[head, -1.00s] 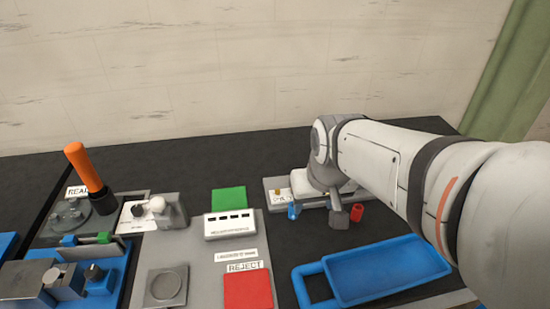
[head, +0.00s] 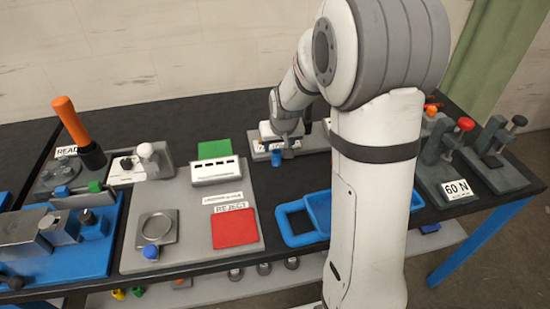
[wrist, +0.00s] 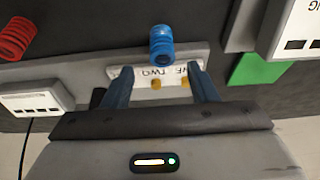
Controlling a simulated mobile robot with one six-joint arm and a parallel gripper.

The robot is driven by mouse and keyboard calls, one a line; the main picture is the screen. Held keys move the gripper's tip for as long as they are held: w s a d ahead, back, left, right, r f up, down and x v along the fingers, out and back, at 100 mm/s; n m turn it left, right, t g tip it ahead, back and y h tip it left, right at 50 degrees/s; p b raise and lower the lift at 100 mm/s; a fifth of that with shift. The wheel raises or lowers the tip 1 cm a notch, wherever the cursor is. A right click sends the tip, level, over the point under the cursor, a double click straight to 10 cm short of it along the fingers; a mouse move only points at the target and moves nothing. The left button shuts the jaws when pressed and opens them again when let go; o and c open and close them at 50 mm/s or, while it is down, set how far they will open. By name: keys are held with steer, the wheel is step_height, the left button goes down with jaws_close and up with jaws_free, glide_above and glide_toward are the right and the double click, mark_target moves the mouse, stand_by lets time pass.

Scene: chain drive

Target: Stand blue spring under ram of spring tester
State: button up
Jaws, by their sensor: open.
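In the wrist view the blue spring (wrist: 161,45) lies beyond and between my fingertips, apart from both. My gripper (head: 288,143) is close to it in the head view, partly hidden by its own wrist. In the wrist view my gripper (wrist: 161,72) is open and empty. A grey stand with a red knob and a "60 N" plate (head: 457,190) at the right looks like the spring tester; its ram is hard to make out.
A red spring (wrist: 16,38) lies left in the wrist view. A blue tray (head: 297,222), partly behind my arm, and a red reject pad (head: 235,229) lie nearer. Another grey clamp-like stand (head: 495,160) is at the far right. An orange handle (head: 72,122) rises at the left.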

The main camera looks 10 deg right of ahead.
mark_target(276, 152)
steer(key=x, duration=0.5)
steer(key=shift+s+a+f+p, duration=0.15)
steer(key=shift+p, duration=0.2)
steer(key=c, duration=1.1)
step_height(276, 152, up, 10)
steer(key=shift+r+b, duration=0.1)
steer(key=shift+b, duration=0.25)
steer(key=shift+c, duration=0.2)
